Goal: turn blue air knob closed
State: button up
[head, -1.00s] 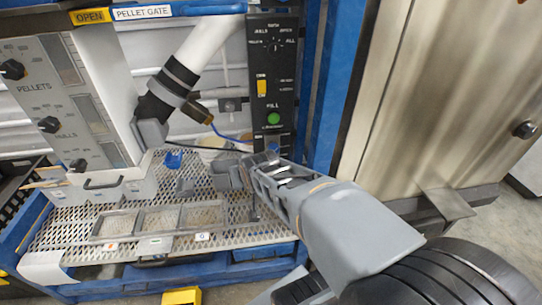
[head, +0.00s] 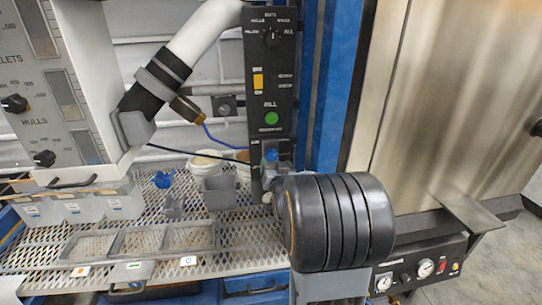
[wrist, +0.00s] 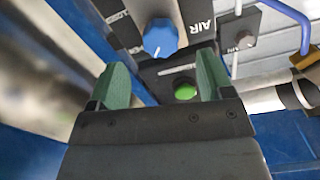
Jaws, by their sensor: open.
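The blue air knob (wrist: 160,38) has a white pointer line and sits on a dark panel lettered AIR in the wrist view. In the head view the knob (head: 271,155) shows low on the black control panel (head: 270,90), below the green button. My gripper (wrist: 163,72) is open, with its two green finger pads apart and empty. The knob appears beyond the fingertips, between them and slightly above in the wrist view; no contact shows. In the head view my black arm link hides most of the gripper.
The green button (wrist: 185,91) shows between the fingers in the wrist view. A mesh shelf (head: 235,233) holds a grey scoop-like cup (head: 219,191) and compartment trays. A blue post (head: 342,80) and a steel cabinet (head: 440,90) stand right of the panel.

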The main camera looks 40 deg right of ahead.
aim_at(272, 157)
jog(key=x, duration=0.8)
jog(key=shift+w, duration=0.15)
jog(key=shift+c, duration=0.4)
jog(key=c, duration=0.9)
jog(key=shift+o, duration=0.2)
